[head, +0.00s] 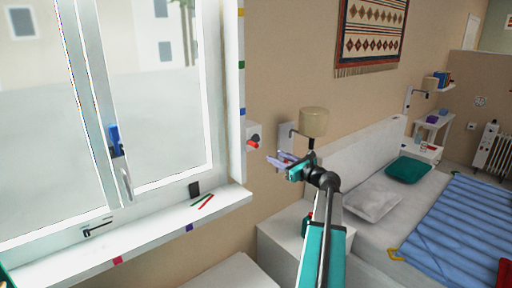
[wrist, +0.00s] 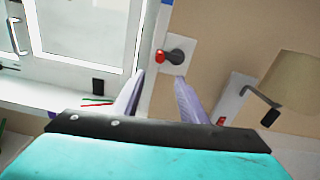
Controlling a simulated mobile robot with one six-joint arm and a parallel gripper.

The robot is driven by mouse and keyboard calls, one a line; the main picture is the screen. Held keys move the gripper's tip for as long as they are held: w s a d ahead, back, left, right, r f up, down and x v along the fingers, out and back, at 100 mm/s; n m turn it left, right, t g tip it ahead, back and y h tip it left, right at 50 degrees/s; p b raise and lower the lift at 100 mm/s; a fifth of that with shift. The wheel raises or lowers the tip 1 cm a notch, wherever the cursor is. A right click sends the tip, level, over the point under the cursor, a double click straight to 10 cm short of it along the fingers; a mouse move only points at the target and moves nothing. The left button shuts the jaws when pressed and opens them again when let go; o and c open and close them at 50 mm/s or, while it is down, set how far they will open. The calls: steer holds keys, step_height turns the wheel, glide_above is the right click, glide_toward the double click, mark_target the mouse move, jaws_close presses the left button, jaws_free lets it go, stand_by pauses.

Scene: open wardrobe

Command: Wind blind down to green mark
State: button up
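A winder (head: 255,138) on a white wall plate sits just right of the window; it has a dark hub and a red knob. In the wrist view the red knob (wrist: 160,56) points left of the dark hub (wrist: 176,57). My gripper (head: 275,159) is open and empty, to the right of and below the winder in the head view. In the wrist view its two pale fingers (wrist: 158,80) stand apart, with the winder beyond the gap between their tips. A green mark (head: 240,12) shows high on the window's right frame. I see no blind fabric over the glass.
A lamp (head: 313,122) juts from the wall right of the winder, close to my gripper. The window sill (head: 150,232) holds a black block (head: 194,189) and red and green sticks (head: 203,201). A nightstand (head: 285,230) and bed (head: 375,205) stand below and right.

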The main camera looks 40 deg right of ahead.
steer(key=m+b, duration=0.5)
steer(key=m, duration=0.4)
steer(key=m+b, duration=0.5)
steer(key=m, duration=0.4)
steer(key=r+m+b, duration=0.1)
steer(key=m+b, duration=0.4)
steer(key=m, duration=0.3)
steer(key=shift+w+d+m, duration=0.3)
steer(key=shift+d+m, duration=0.05)
steer(key=shift+m, duration=0.05)
stand_by(0.3)
steer(key=shift+a+b, duration=0.1)
steer(key=shift+b, duration=0.45)
